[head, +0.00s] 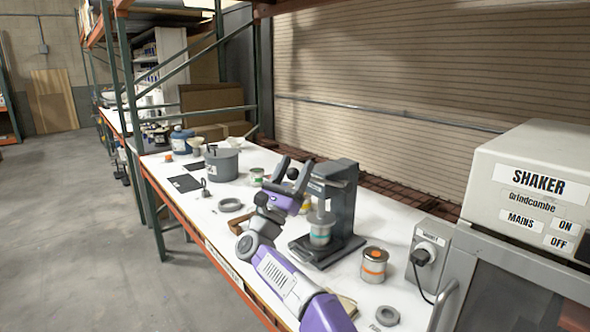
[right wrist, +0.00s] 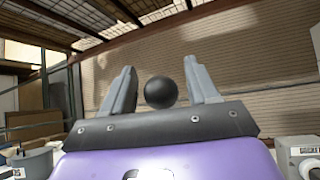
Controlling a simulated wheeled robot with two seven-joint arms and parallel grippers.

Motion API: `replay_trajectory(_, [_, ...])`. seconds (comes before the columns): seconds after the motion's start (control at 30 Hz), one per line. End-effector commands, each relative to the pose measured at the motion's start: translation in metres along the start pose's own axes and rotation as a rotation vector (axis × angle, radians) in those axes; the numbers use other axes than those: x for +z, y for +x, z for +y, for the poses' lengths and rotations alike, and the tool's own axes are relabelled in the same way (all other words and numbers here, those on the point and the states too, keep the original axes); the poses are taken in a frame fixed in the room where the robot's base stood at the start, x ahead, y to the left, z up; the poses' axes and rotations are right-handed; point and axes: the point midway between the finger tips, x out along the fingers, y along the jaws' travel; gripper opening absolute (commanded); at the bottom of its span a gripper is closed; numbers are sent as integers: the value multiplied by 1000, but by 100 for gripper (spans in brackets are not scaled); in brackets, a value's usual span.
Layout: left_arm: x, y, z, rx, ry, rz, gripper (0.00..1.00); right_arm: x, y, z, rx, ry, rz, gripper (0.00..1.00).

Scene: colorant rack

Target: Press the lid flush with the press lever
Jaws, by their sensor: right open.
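The grey press (head: 340,200) stands on the bench with a small can with a teal band (head: 320,236) on its base under the press plate. The lid is hard to make out; the plate hides the can's top. The lever's black ball knob (head: 292,173) is at the press's left side, and it also shows in the right wrist view (right wrist: 160,92). My right gripper (head: 295,163) is open, its fingers (right wrist: 158,70) on either side of the knob, with gaps between them and it. My left gripper is not in view.
The shaker (head: 530,190) and a socket box (head: 428,252) stand further right. A grey pot (head: 222,165) and another ring (head: 230,205) are to the left.

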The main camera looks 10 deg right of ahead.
Motion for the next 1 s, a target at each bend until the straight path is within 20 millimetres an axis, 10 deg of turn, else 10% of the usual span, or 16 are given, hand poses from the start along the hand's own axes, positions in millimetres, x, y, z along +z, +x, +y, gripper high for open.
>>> replay_trajectory(0.5, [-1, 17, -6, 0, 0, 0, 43, 0, -66, 1, 3, 1, 1, 59])
replay_trajectory(1.0, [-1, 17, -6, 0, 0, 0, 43, 0, -72, 0, 1, 2, 1, 59])
